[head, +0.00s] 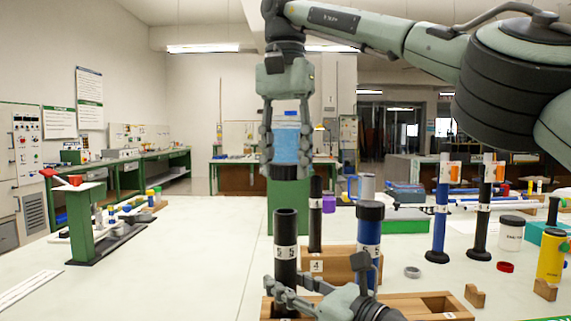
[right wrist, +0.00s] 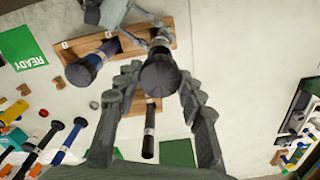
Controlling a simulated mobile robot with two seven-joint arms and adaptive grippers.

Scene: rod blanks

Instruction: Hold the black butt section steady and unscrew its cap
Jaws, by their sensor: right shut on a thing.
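The black butt section (head: 285,252), marked 5, stands upright in a wooden rack (head: 425,303). Its top end is open and bare. The black cap (head: 285,173) is between the fingertips of my right gripper (head: 284,165), well above the tube and apart from it. In the right wrist view the cap (right wrist: 160,73) sits between both fingers and hides part of the butt section (right wrist: 159,42). My left gripper (head: 292,296) is low at the rack, its fingers closed around the lower part of the butt section.
A blue tube with a black cap (head: 369,235) stands close right in the same rack. A thin black tube (head: 315,215) stands behind in a block marked 4. Blue and black rods (head: 440,215) stand on round bases further right.

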